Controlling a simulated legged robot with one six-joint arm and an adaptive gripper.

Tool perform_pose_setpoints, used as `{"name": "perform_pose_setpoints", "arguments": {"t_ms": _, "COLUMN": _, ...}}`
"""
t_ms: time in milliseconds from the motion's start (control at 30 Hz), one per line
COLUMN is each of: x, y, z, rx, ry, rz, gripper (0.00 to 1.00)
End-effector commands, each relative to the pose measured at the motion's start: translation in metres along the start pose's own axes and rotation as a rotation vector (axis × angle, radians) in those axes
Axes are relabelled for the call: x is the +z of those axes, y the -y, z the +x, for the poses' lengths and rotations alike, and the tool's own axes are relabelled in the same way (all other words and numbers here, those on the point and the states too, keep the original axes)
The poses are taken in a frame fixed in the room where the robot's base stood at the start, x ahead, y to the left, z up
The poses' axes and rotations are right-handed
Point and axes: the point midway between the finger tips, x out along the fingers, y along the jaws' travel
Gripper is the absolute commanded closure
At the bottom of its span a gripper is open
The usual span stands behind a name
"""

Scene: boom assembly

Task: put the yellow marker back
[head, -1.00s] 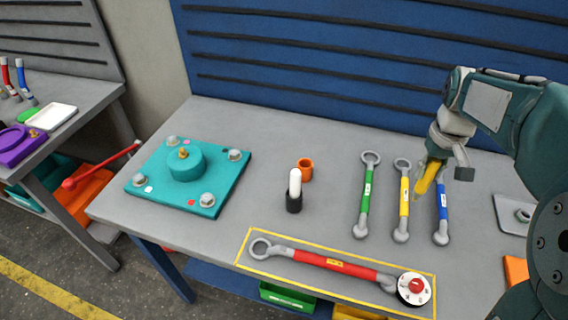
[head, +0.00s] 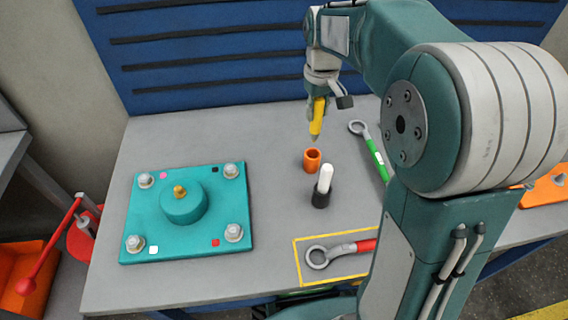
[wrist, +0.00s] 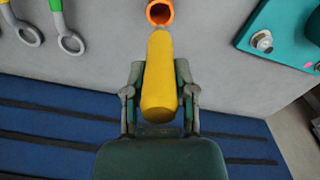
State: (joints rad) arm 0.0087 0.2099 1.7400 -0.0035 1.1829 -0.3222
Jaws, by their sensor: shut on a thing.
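The yellow marker (head: 317,116) is in my gripper (head: 317,97), which is shut on it. The marker points down with its dark tip above the table, just behind the orange cup (head: 312,161). In the wrist view the marker (wrist: 159,80) lies between the fingers of my gripper (wrist: 160,95), and the orange cup's open mouth (wrist: 160,12) shows just beyond its far end. The cup looks empty in the wrist view. The marker is outside the cup.
A black holder (head: 321,198) with a white-topped marker stands just in front of the orange cup. A teal plate (head: 150,215) with bolts lies to the left. A green wrench (head: 376,152) lies to the right. My arm hides much of the table's right side.

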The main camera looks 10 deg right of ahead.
Motion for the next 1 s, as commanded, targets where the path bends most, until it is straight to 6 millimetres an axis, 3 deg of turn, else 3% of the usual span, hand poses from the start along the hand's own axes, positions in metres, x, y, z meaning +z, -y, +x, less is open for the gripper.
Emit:
{"name": "perform_pose_setpoints", "arguments": {"t_ms": 100, "x": 0.001, "y": -0.004, "z": 0.006, "rx": -0.004, "ry": 0.002, "rz": 0.002, "gripper": 1.0}}
{"name": "perform_pose_setpoints", "arguments": {"t_ms": 333, "x": 0.001, "y": -0.001, "z": 0.049, "rx": -0.003, "ry": 0.004, "rz": 0.001, "gripper": 1.0}}
{"name": "perform_pose_setpoints", "arguments": {"t_ms": 767, "x": -0.001, "y": 0.006, "z": 0.099, "rx": 0.003, "ry": 0.005, "rz": 0.001, "gripper": 1.0}}
{"name": "perform_pose_setpoints", "arguments": {"t_ms": 1000, "x": 0.0, "y": 0.004, "z": 0.102, "rx": 0.002, "ry": 0.005, "rz": 0.001, "gripper": 1.0}}
